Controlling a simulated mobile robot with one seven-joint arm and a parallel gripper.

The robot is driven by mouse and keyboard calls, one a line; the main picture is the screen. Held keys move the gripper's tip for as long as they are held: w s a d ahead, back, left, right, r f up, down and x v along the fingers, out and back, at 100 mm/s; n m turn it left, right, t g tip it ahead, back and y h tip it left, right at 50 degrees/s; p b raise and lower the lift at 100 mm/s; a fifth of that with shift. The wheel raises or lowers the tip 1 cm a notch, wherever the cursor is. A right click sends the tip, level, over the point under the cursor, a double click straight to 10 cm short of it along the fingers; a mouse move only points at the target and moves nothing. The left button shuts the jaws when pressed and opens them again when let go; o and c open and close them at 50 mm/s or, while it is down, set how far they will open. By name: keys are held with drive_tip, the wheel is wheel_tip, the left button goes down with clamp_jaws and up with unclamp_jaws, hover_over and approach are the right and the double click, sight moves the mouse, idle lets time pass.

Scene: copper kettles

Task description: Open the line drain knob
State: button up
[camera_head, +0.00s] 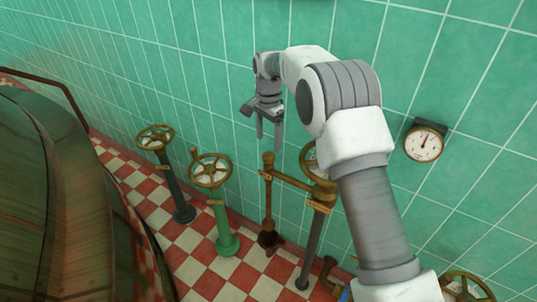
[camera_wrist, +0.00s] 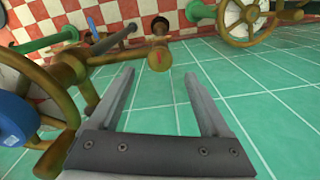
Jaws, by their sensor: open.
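No label is readable, so I cannot tell for sure which fitting is the line drain knob. A brass upright with a rounded top (camera_head: 268,160) and a small tag stands near the wall, joined by a brass pipe to a second post. In the wrist view its end with a red mark (camera_wrist: 158,60) shows just beyond and between the fingertips. My gripper (camera_head: 269,145) points down above this upright, fingers apart and empty. It also shows in the wrist view (camera_wrist: 160,75). I cannot tell whether the fingertips touch the brass.
Spoked handwheels stand on a dark post (camera_head: 155,137) and a green post (camera_head: 210,171) to the left. Another handwheel (camera_head: 467,288) is at bottom right; one is partly behind my arm. A gauge (camera_head: 424,145) hangs on the green tiled wall. A large vessel (camera_head: 60,200) fills the left.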

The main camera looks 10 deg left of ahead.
sight(268, 155)
wheel_tip(268, 155, down, 6)
drive_tip(key=shift+f+b, duration=0.1)
drive_tip(key=shift+b, duration=0.2)
drive_tip(key=shift+c, duration=0.3)
clamp_jaws()
